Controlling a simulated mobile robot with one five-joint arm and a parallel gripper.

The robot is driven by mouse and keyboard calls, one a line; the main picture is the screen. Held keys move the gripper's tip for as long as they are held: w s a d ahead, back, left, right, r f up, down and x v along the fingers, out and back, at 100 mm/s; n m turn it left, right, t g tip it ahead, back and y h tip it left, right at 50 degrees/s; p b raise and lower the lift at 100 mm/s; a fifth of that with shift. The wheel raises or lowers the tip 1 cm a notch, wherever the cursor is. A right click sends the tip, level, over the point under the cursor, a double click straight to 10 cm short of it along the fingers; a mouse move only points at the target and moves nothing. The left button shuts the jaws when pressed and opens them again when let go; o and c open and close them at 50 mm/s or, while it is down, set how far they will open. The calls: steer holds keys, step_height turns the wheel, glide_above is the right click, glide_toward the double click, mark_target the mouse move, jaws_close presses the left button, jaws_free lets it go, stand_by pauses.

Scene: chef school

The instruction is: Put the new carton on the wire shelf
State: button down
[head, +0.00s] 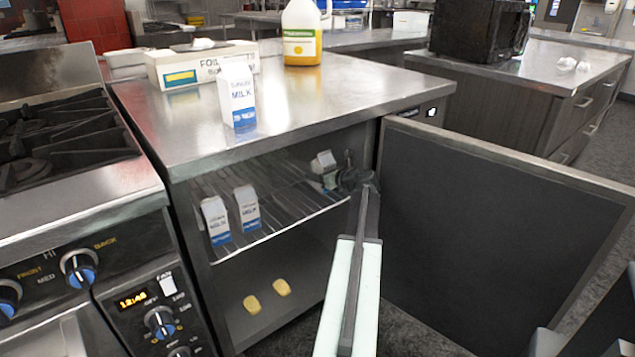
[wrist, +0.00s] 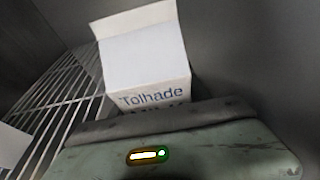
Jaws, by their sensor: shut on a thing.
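My gripper (head: 348,179) reaches into the open cabinet and is shut on a milk carton (head: 323,163) at the right of the wire shelf (head: 287,195). In the wrist view the held carton (wrist: 147,62) shows its white top and blue "Tolhade" lettering; its lower part is hidden by my gripper. The shelf's wires (wrist: 62,110) run to its left. I cannot tell whether the carton touches the shelf. Two milk cartons, one outer (head: 215,220) and one inner (head: 247,207), stand upright at the shelf's left. Another milk carton (head: 238,92) stands on the counter.
The cabinet door (head: 480,220) stands open to the right of my arm. Two yellow items (head: 268,296) lie on the cabinet floor. A foil box (head: 195,66) and a jug (head: 301,35) stand on the counter (head: 330,95). The shelf's middle is clear.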

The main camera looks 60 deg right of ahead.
steer(key=shift+f, duration=0.15)
steer(key=shift+f, duration=0.2)
steer(key=c, duration=0.5)
jaws_free()
steer(key=shift+r, duration=0.1)
steer(key=shift+r+p, duration=0.25)
steer(key=shift+p, duration=0.15)
steer(key=p+v, duration=0.3)
steer(key=v, duration=0.7)
steer(key=shift+s+a+r, duration=0.1)
steer(key=shift+s+a, duration=0.05)
steer(key=shift+s, duration=0.25)
steer(key=shift+s+a, duration=0.15)
steer(key=shift+s, duration=0.35)
